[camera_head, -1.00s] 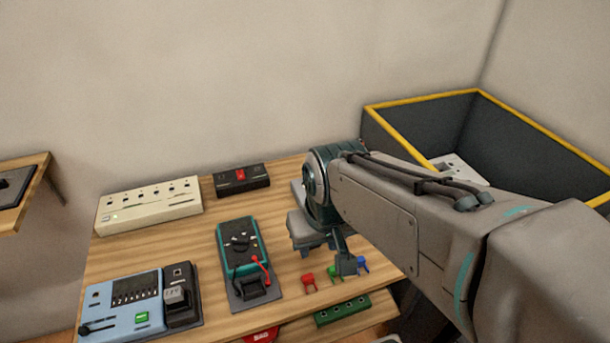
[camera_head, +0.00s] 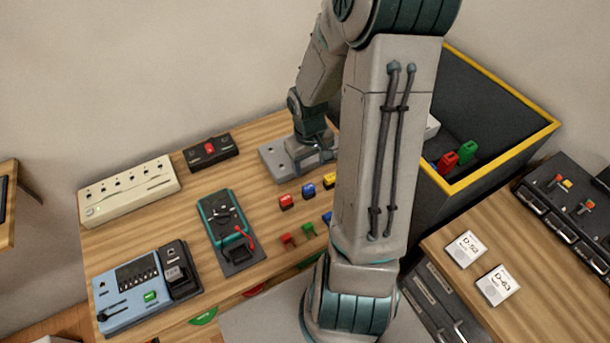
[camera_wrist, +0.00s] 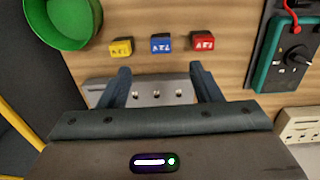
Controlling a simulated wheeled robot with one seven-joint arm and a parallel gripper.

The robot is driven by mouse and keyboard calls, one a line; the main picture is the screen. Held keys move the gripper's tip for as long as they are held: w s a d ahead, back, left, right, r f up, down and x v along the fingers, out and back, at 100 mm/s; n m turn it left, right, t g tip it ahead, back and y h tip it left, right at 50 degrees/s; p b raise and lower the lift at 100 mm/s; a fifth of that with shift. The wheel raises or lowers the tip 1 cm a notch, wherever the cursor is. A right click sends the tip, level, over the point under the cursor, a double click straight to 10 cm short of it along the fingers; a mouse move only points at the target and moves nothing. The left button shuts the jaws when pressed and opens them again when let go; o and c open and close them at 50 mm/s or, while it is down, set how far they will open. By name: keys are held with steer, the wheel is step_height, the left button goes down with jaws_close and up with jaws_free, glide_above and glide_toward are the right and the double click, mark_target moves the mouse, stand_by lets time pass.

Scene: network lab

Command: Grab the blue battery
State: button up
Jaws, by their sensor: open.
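The blue battery (camera_head: 308,190) is a small block with white marking, lying on the wooden table between a red one (camera_head: 286,202) and a yellow one (camera_head: 329,180). In the wrist view the blue battery (camera_wrist: 161,45) sits beyond the fingertips, near the middle of the gap, with the yellow block (camera_wrist: 121,47) left and the red block (camera_wrist: 203,41) right. My gripper (camera_wrist: 160,72) is open and empty, above a grey plate with several holes (camera_wrist: 150,91). In the head view my gripper (camera_head: 314,156) is over that plate, behind the battery row.
A green round container (camera_wrist: 66,22) is near the blocks in the wrist view. A dark bin with a yellow rim (camera_head: 499,160) stands right, holding red and green items. A multimeter (camera_head: 232,232), a power strip (camera_head: 130,190) and a blue device (camera_head: 128,293) occupy the table's left.

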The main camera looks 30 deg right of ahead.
mark_target(308, 187)
steer(key=f, duration=0.9)
steer(key=shift+w+d+f, duration=0.2)
steer(key=shift+d+f, duration=0.1)
steer(key=shift+w+a+f, duration=0.1)
steer(key=shift+w+f, duration=0.1)
steer(key=shift+f, duration=0.8)
steer(key=shift+w+a+f, duration=0.1)
steer(key=shift+w+f, duration=0.05)
steer(key=shift+f, duration=1.45)
steer(key=shift+d, duration=0.1)
steer(key=c, duration=1.1)
